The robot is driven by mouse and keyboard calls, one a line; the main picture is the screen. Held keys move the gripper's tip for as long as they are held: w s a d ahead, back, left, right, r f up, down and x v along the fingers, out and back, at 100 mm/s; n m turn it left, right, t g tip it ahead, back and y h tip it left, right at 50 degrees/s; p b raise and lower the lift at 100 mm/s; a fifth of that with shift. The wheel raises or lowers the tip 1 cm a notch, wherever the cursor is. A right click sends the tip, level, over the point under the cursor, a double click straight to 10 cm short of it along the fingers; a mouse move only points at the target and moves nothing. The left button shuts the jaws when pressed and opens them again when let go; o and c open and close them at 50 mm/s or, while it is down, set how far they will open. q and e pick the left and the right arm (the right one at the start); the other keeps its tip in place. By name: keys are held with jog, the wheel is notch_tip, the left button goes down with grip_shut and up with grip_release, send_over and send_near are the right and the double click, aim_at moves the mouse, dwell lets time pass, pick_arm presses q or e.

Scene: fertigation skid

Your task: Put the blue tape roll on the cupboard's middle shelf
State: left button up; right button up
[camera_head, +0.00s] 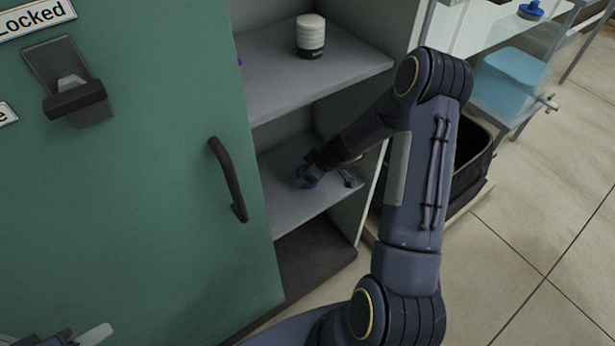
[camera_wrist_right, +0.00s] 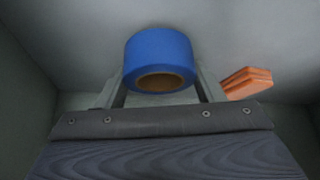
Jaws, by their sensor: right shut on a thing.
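The blue tape roll shows in the right wrist view (camera_wrist_right: 160,58) with its brown core facing me, between the fingers of my right gripper (camera_wrist_right: 160,85). My right gripper is shut on it. In the head view my right arm reaches into the open cupboard (camera_head: 335,115), and the blue roll (camera_head: 307,180) is at the lower grey shelf (camera_head: 290,205). I cannot tell whether the roll touches the shelf. My left gripper (camera_head: 85,338) is only partly seen at the bottom left, and its jaws are unclear.
A white, black-banded container (camera_head: 310,36) stands on the shelf above. An orange object (camera_wrist_right: 247,82) lies right of the roll in the wrist view. The green door (camera_head: 130,180) with its dark handle (camera_head: 229,180) is at left. A black crate (camera_head: 470,165) stands behind my right arm.

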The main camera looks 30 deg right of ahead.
jog(key=shift+d+f, duration=0.1)
jog(key=shift+f, duration=0.75)
pick_arm(q)
jog(key=shift+f, duration=0.35)
pick_arm(e)
jog(key=o, duration=1)
jog(key=shift+r, duration=0.1)
